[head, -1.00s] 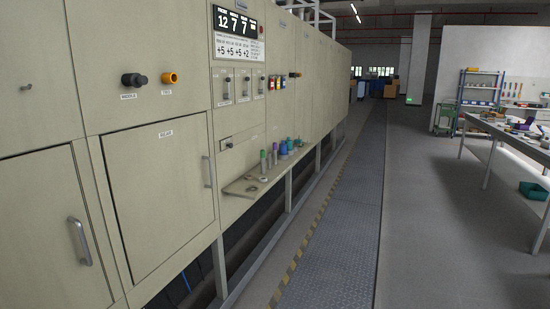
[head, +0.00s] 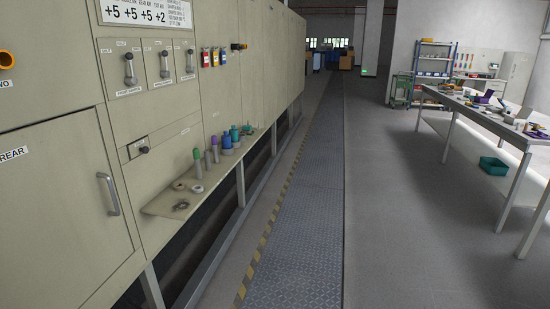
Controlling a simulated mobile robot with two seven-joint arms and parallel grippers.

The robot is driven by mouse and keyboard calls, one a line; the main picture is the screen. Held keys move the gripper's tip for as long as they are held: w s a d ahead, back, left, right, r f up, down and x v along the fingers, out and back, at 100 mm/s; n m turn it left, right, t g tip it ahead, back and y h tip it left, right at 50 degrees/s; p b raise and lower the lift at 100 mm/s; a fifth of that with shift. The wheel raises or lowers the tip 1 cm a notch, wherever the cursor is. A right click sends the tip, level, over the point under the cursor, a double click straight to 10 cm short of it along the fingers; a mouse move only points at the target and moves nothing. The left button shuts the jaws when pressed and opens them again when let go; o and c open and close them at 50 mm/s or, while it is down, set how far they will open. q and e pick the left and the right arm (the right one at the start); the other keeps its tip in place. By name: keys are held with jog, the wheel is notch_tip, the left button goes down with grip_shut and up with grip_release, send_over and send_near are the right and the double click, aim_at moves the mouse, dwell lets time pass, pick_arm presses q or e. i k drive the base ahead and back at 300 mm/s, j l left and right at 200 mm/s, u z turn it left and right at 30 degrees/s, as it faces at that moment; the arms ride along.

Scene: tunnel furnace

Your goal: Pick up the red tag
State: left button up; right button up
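A row of small coloured tags (head: 214,57) hangs on the beige furnace front, left of centre in the head view. Red, blue and yellow show among them. They are small, and I cannot tell for certain which one is the red tag. Neither of my grippers is in view.
A narrow shelf (head: 165,203) juts from the furnace below the tags, with rings and several coloured-top cylinders (head: 227,138) on it. A metal-plated walkway (head: 305,210) with a striped edge runs alongside. A cluttered workbench (head: 490,118) stands at the right. The floor between is clear.

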aim_at(205, 54)
jog(key=i+u, duration=0.1)
jog(key=i, duration=0.65)
jog(key=i+l+u, duration=0.1)
jog(key=i, duration=0.6)
jog(key=l, duration=0.1)
